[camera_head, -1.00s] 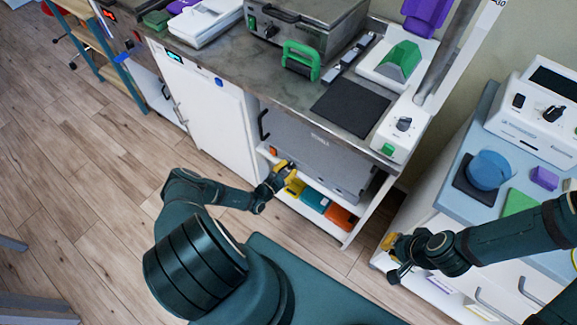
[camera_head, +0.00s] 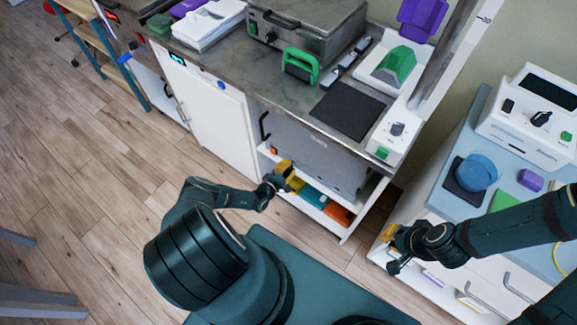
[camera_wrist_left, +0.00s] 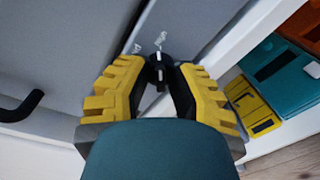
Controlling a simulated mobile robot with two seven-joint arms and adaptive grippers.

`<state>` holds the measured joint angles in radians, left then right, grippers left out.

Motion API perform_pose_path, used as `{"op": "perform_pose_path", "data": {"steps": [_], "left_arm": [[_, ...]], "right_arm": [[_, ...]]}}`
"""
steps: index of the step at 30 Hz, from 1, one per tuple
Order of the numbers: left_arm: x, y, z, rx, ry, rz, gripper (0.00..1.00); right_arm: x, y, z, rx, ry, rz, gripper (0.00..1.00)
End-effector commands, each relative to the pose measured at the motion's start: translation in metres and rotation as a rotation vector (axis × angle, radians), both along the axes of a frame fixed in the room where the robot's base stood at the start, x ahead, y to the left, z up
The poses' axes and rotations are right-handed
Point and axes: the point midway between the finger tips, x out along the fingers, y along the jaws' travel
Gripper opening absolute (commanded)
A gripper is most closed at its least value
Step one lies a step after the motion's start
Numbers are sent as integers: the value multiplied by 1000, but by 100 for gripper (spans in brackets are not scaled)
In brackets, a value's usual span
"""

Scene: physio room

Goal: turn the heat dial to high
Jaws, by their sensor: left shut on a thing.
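A small black dial (camera_wrist_left: 157,62) with a white mark sits on a grey front panel (camera_wrist_left: 90,35) in the left wrist view. Small white print beside it is too blurred to read. My left gripper (camera_wrist_left: 158,76), with yellow ribbed fingers, is shut on the dial from either side. In the head view this gripper (camera_head: 287,177) is at the low left of the grey unit (camera_head: 318,158) under the counter, and the dial is hidden there. My right gripper (camera_head: 391,243) is by the white drawer cabinet at right; its jaw opening is unclear.
The shelf below the grey unit holds a teal box (camera_head: 314,196) and an orange box (camera_head: 338,213). A black handle (camera_head: 264,126) stands out left of the unit. Other knobs show on a white box (camera_head: 390,140) and a white device (camera_head: 535,115). Wooden floor lies open at left.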

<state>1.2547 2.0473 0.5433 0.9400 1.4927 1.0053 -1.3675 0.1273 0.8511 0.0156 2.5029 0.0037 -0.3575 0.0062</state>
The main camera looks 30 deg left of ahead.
Motion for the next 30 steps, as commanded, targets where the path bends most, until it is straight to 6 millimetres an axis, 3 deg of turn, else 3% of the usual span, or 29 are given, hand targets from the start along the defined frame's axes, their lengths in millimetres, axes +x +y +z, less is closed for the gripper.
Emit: {"op": "perform_pose_path", "data": {"steps": [10,24,25,27,28,30], "left_arm": [[1,2,1,116,-11,3,0],[1,2,1,129,-13,3,0],[1,2,2,129,-13,3,29],[1,2,1,129,-13,3,53],[1,2,1,128,-13,2,60],[1,1,1,128,-13,2,60]], "right_arm": [[1,0,3,0,-2,-2,0],[1,0,3,0,-3,-2,0],[1,0,3,0,-3,-2,0],[1,0,3,0,-3,-2,0],[1,0,3,0,-3,-2,0],[1,0,3,0,-3,-2,0]]}}
